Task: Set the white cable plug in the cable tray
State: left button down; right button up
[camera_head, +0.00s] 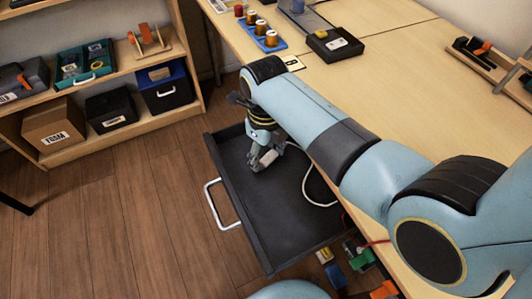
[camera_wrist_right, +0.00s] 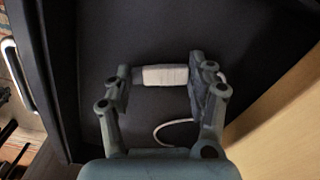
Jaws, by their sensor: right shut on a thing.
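The white cable plug (camera_wrist_right: 165,75) sits between the two fingers of my right gripper (camera_wrist_right: 165,82) in the right wrist view, lying crosswise and touched at both ends. My right gripper (camera_head: 264,160) is shut on it and points down over the cable tray. The cable tray (camera_head: 275,230) is a dark, drawer-like tray pulled out from under the table, with a white handle at its left. Its dark floor also fills much of the right wrist view (camera_wrist_right: 105,45). A white cable (camera_head: 306,182) curves through the tray's right part. My left gripper is not in view.
The wooden table (camera_head: 385,75) borders the tray on the right. It holds a blue rack of spools (camera_head: 262,32) and a black box (camera_head: 335,45). A shelf with boxes (camera_head: 55,127) stands at the left. Colored parts (camera_head: 360,258) lie below the tray's lower right corner.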

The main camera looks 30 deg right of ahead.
aim_at(265, 157)
jog(key=shift+f, duration=0.4)
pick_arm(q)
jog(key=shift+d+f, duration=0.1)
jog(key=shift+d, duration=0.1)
pick_arm(e)
jog(key=o, duration=0.8)
jog(key=shift+o, duration=0.2)
pick_arm(q)
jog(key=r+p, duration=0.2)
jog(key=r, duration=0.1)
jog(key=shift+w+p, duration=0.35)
jog(key=shift+p, duration=0.05)
pick_arm(e)
notch_tip(265, 157, up, 12)
jog(key=shift+r, duration=0.2)
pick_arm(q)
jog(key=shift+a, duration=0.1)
